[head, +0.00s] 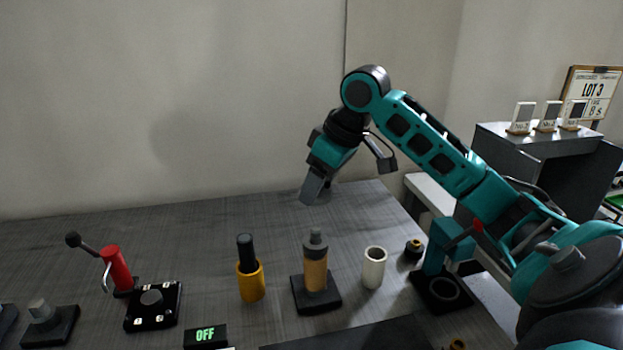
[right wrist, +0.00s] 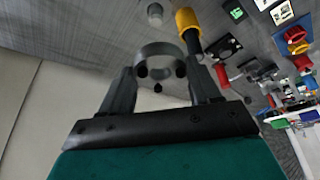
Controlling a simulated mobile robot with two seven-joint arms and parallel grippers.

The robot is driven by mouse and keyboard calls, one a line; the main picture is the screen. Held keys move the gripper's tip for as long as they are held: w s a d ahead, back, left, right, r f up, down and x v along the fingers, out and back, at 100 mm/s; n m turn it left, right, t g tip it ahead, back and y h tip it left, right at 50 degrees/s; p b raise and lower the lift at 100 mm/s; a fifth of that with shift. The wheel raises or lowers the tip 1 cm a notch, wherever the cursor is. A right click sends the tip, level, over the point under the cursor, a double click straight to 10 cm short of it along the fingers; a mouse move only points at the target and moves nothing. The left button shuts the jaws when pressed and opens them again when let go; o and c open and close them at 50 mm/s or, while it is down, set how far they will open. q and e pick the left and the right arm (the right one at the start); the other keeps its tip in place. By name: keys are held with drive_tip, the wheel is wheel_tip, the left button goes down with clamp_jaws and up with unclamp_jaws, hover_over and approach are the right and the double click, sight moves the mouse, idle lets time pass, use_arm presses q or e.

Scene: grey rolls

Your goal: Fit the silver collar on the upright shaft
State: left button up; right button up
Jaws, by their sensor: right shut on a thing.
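The silver collar (right wrist: 158,51) is a plain grey ring in the right wrist view. My right gripper (right wrist: 160,75) is shut on it, one finger at each side. An upright shaft (head: 316,245) with a grey top and a tan lower part stands on a square black base (head: 332,301), below the gripper in the picture. I take it as the task's shaft. My left gripper is not in view.
A yellow holder (head: 251,285) with a black rod stands left of the shaft, a white cup (head: 373,272) right of it. A red lever device (head: 118,268) and a black button box (head: 153,305) lie further left. The table's back is clear.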

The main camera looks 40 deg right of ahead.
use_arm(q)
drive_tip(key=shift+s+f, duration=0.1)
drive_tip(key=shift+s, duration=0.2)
use_arm(e)
drive_tip(key=shift+s, duration=0.15)
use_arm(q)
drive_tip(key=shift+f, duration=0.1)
use_arm(e)
drive_tip(key=shift+f+b, duration=1.4)
drive_tip(key=shift+f, duration=1.4)
use_arm(q)
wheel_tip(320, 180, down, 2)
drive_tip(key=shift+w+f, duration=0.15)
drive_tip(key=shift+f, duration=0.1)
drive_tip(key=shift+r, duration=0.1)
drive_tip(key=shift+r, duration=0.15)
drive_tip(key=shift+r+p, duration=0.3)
drive_tip(key=shift+p, duration=0.3)
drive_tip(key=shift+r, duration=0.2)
